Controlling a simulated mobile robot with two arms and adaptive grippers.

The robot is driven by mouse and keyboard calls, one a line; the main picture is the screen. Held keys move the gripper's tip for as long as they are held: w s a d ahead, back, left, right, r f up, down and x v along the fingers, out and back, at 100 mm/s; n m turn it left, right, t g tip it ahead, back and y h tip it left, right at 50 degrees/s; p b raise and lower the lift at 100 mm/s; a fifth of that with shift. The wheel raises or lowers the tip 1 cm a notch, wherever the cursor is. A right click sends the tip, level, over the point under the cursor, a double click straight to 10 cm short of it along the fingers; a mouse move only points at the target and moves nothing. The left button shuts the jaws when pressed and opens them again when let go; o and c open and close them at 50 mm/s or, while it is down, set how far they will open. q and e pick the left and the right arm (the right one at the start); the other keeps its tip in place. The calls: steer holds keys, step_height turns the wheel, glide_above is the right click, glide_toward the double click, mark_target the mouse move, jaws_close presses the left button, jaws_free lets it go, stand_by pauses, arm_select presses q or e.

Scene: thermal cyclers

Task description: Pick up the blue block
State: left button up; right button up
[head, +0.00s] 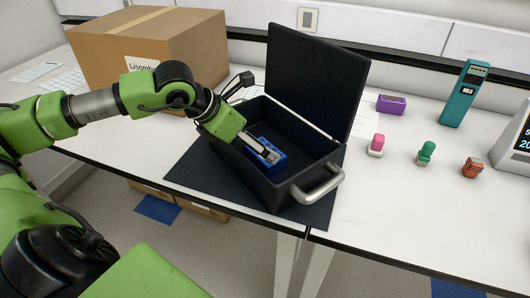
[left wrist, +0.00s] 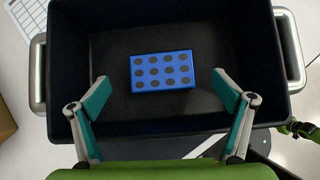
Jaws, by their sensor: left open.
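The blue block (left wrist: 161,71) lies flat on the floor of the open black case (head: 312,171), with rows of dark round wells on its top. In the head view the blue block (head: 272,164) is partly hidden by my left gripper. My left gripper (head: 271,155) reaches into the case from the left, above the block. In the left wrist view my left gripper (left wrist: 162,98) has its fingers spread wide, with nothing between them. The block sits ahead of the fingertips, roughly centred and apart from them. My right gripper is in neither view.
The case's raised lid (head: 318,80) stands at its back and a metal handle (head: 318,186) juts from its front right. A cardboard box (head: 150,50) is behind my left arm. A purple block (head: 391,104), a teal device (head: 464,93) and several small coloured items stand to the right.

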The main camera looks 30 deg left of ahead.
arm_select(q)
steer(key=shift+s+p+x, duration=0.25)
steer(key=shift+p+x, duration=0.2)
steer(key=shift+x, duration=2.3)
steer(key=shift+f, duration=0.1)
steer(key=c, duration=1.7)
